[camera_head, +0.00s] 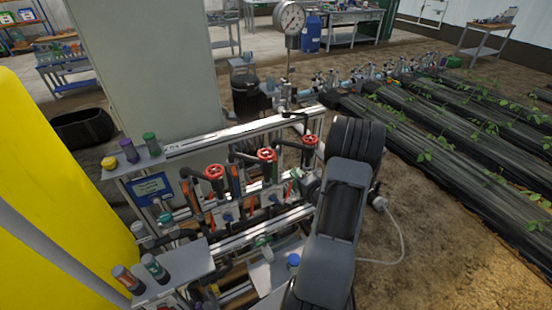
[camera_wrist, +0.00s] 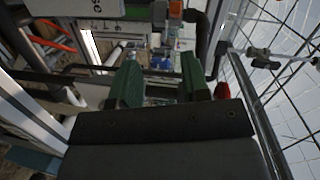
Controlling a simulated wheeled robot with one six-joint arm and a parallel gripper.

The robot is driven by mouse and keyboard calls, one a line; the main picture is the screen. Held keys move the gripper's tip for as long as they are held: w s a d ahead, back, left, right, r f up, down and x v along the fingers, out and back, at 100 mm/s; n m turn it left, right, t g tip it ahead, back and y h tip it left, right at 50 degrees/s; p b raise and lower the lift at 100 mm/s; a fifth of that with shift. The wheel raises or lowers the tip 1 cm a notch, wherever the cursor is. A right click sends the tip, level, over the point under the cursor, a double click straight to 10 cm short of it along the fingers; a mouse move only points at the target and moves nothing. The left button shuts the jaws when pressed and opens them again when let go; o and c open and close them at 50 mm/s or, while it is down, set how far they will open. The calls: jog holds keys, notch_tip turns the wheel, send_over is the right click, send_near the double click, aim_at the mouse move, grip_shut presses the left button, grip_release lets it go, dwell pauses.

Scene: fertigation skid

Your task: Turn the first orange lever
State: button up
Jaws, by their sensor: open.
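The pipe skid carries several slim orange levers among its valves. One orange lever (camera_head: 201,215) shows at the left, below the leftmost red handwheel (camera_head: 214,172). Another orange lever (camera_head: 290,190) shows at the right, close to my arm. I cannot tell which is the first. My gripper (camera_wrist: 160,86) has two green fingers, spread apart, with no object seen held between them. In the head view my arm hides it. Orange-red bars (camera_wrist: 52,38) show at upper left of the wrist view, well away from the fingers. Contact with a lever is not seen.
A yellow tank (camera_head: 60,190) is at the left. Small bottles stand on side shelves (camera_head: 180,270). A white cable (camera_head: 400,240) lies on bare soil at right.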

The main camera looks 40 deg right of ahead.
aim_at(276, 160)
jog(key=shift+m+t+y, duration=0.4)
jog(key=shift+m+t, duration=0.3)
jog(key=shift+t, duration=0.1)
jog(key=w, duration=0.8)
jog(key=w+p, duration=0.1)
jog(key=w, duration=0.3)
jog(key=shift+w+a+r, duration=0.15)
jog(key=shift+a+r, duration=0.05)
jog(key=shift+a, duration=0.1)
jog(key=shift+c, duration=0.4)
grip_shut()
jog(key=shift+a, duration=0.1)
